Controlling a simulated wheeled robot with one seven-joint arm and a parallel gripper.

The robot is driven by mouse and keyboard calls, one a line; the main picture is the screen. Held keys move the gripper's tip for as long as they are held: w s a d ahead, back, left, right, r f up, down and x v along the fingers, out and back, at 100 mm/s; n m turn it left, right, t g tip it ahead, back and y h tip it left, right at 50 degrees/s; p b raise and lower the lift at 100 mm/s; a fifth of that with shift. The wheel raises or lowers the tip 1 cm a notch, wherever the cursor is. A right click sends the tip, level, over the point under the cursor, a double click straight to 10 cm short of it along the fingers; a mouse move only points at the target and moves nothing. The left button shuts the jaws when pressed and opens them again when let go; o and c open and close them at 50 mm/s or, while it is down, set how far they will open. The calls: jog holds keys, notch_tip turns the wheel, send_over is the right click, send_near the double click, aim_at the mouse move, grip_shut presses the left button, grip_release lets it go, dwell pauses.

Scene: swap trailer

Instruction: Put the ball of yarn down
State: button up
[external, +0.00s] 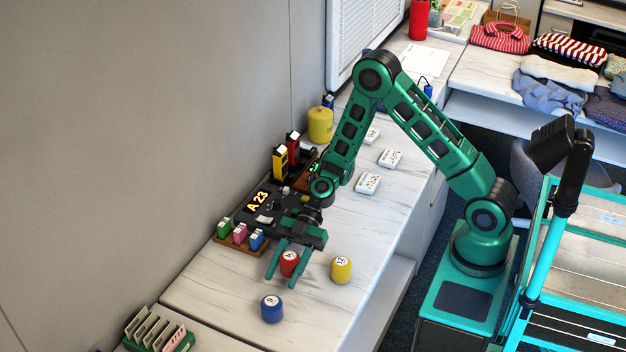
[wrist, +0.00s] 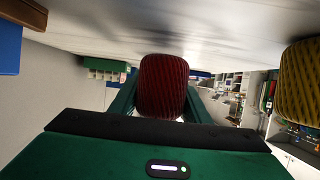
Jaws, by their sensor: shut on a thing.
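The red ball of yarn (external: 289,263), a short rounded cylinder with a white tag on top, is between the fingers of my gripper (external: 281,281), above or on the white marbled counter (external: 210,293). In the wrist view, the red yarn (wrist: 163,85) stands between the green fingers of my gripper (wrist: 160,103), which is shut on it. That view is upside down, with the counter (wrist: 110,30) along the top. The yarn's lower end is very near the counter; I cannot tell whether it touches.
A yellow yarn ball (external: 341,269) stands close to the right and a blue one (external: 271,308) in front. A brown rack (external: 240,246) of small coloured boxes and a dark device (external: 262,205) are behind. White cards (external: 368,184) lie further back. The front left counter is clear.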

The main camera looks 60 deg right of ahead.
notch_tip(320, 180, down, 2)
jog(key=shift+f, duration=0.1)
jog(key=o, duration=1)
jog(key=v, duration=1.1)
jog(key=shift+d, duration=0.25)
jog(key=shift+d+r, duration=0.2)
jog(key=shift+d, duration=0.05)
